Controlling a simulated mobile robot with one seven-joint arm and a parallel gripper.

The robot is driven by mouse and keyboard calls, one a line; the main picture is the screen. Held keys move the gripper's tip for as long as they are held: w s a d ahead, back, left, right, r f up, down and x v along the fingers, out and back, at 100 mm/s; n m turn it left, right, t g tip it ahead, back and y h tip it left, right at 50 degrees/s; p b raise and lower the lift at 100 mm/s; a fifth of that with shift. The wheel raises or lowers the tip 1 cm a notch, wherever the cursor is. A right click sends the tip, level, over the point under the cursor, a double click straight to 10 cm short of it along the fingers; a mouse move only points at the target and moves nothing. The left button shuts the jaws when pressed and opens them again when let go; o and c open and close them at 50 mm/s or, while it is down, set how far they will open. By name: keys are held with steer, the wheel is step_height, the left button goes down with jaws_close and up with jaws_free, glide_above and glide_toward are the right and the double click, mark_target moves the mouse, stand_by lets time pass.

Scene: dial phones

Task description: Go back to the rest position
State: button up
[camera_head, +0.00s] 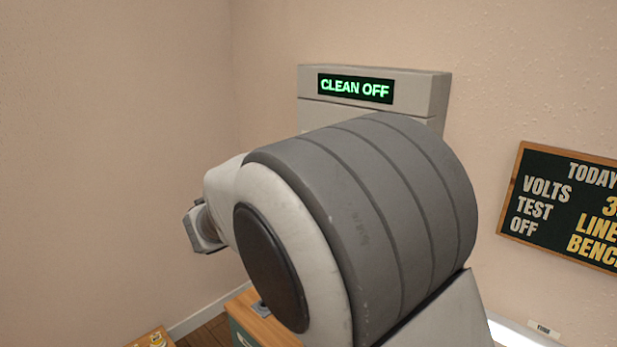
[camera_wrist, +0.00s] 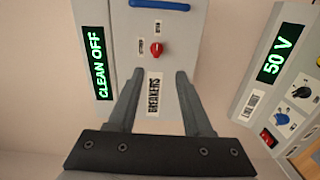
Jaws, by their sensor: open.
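My gripper (camera_wrist: 159,82) shows in the wrist view with its two dark fingers apart and nothing between them. It faces a pale panel labelled BREAKERS (camera_wrist: 154,97), which carries a red knob (camera_wrist: 156,49) and a blue bar handle (camera_wrist: 160,5). A green display (camera_wrist: 98,62) beside the panel reads CLEAN OFF. The same display (camera_head: 356,88) shows in the head view on a grey cabinet (camera_head: 425,92). My arm covers most of that cabinet in the head view, and my fingers are hidden there.
A unit with a 50 V display (camera_wrist: 280,53), knobs and a red switch (camera_wrist: 268,138) stands at the right of the wrist view. A dark notice board (camera_head: 560,205) hangs on the right wall. A wood-topped piece (camera_head: 262,322) is partly hidden below my arm.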

steer(key=s+d+f+m+g+y, duration=0.45)
steer(key=s+d+g, duration=0.35)
steer(key=s+d, duration=0.6)
steer(key=s+a+f+m+y, duration=0.1)
steer(key=s+f+y, duration=0.15)
steer(key=s, duration=0.25)
steer(key=s+a+f+m+t+y, duration=0.1)
steer(key=s+m+y, duration=0.15)
steer(key=s, duration=0.35)
steer(key=s+a+f+m+y, duration=0.1)
steer(key=s+y, duration=0.2)
steer(key=s, duration=0.2)
step_height(320, 180, up, 25)
steer(key=p, duration=2.5)
steer(key=shift+w, duration=0.15)
steer(key=shift+w+d, duration=0.1)
steer(key=shift+c, duration=0.2)
